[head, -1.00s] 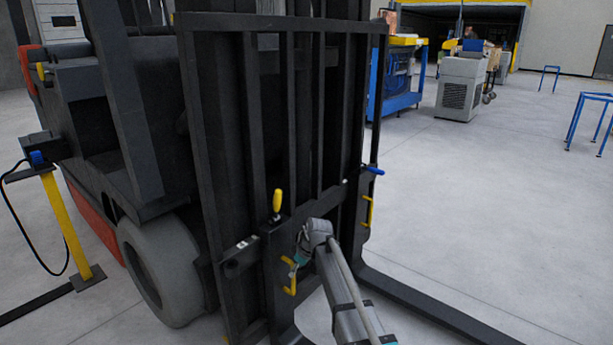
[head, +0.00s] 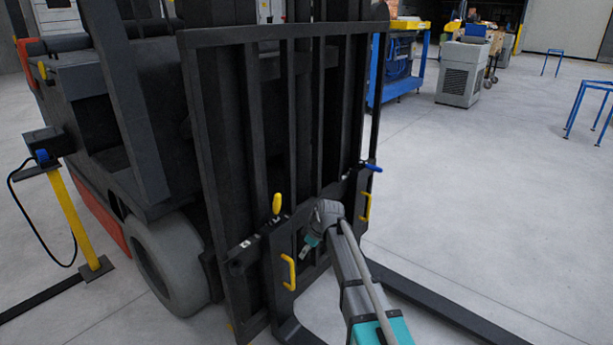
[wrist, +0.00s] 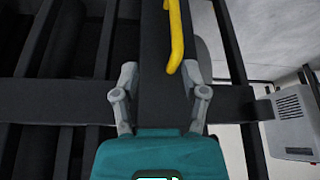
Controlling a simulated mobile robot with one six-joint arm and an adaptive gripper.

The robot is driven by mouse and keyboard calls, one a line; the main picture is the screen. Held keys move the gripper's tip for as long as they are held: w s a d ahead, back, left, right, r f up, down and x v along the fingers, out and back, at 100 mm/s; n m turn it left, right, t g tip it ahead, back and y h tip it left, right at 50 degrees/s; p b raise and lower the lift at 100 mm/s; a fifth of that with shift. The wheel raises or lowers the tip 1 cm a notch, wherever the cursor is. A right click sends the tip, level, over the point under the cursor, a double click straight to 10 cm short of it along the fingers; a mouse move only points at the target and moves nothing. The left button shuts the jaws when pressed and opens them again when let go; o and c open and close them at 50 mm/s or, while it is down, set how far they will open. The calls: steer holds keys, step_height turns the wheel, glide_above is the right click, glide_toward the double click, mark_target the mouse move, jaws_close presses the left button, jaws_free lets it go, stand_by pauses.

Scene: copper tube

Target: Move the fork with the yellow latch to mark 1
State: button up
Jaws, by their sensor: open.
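The fork with the yellow latch (head: 277,203) hangs at the left of the forklift's dark carriage. Its yellow handle (head: 289,272) is on the upright shank below the latch, which stands upright. My gripper (head: 308,248) is open, apart from this handle, up and to its right. In the wrist view, my open fingers (wrist: 163,98) point toward a dark upright bar with a yellow handle (wrist: 175,38) on it. I cannot tell how close they are. Small pale marks (head: 240,249) show on the carriage bar left of the latch; their numbers are too small to read.
A second fork with a blue latch (head: 374,168) and yellow handle (head: 366,206) is at the right of the carriage. A yellow post (head: 75,220) with a cable stands at the left.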

steer(key=w+r+t+y+p, duration=0.2)
steer(key=r+t+p, duration=0.2)
steer(key=r, duration=0.7)
steer(key=w+r+t+y+p, duration=0.2)
steer(key=r+p, duration=0.4)
steer(key=r, duration=0.5)
steer(key=w+t, duration=0.1)
steer(key=t, duration=0.1)
steer(key=shift+a+t+y, duration=0.2)
steer(key=shift+t+y, duration=0.2)
steer(key=shift+w+r, duration=0.1)
